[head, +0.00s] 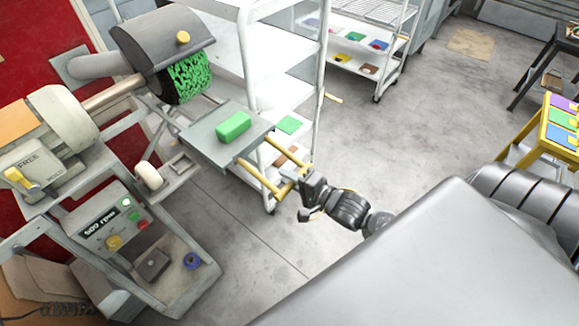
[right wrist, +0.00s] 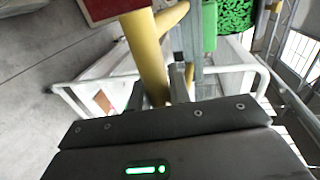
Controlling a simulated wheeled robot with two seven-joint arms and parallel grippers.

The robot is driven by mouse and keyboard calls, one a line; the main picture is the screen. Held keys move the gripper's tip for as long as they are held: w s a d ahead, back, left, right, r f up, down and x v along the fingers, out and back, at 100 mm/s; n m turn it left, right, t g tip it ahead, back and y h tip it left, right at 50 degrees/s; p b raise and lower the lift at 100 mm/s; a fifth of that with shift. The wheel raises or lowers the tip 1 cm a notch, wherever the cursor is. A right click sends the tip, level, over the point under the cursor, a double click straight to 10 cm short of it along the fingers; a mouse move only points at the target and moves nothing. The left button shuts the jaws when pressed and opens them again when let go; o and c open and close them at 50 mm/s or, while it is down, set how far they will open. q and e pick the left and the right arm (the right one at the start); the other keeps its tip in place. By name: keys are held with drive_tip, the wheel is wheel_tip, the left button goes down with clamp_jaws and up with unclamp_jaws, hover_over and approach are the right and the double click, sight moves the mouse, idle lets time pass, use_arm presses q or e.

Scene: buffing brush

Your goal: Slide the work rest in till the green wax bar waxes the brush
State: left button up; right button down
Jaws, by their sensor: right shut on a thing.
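The work rest (head: 206,145) is a flat grey plate with yellow handle bars (head: 262,182) at its near right side. The green wax bar (head: 233,126) lies on the plate. The brush (head: 187,77), bright green with black, sits under a dark hood, up and left of the bar. A gap shows between bar and brush. My right gripper (head: 303,196) is shut on the yellow handle at its outer end. In the right wrist view its fingers (right wrist: 168,85) are at a yellow bar (right wrist: 146,55), and the brush (right wrist: 237,15) shows at the top. My left gripper is out of view.
A white shelf cart (head: 283,70) stands right behind the work rest. The machine's control panel (head: 112,222) and lower shelf are at the left. A yellow rack with colored bins (head: 560,125) is at the far right. The grey floor between is open.

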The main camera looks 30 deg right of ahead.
drive_tip(key=c, duration=1.3)
unclamp_jaws()
drive_tip(key=b+v, duration=0.2)
drive_tip(key=v, duration=0.9)
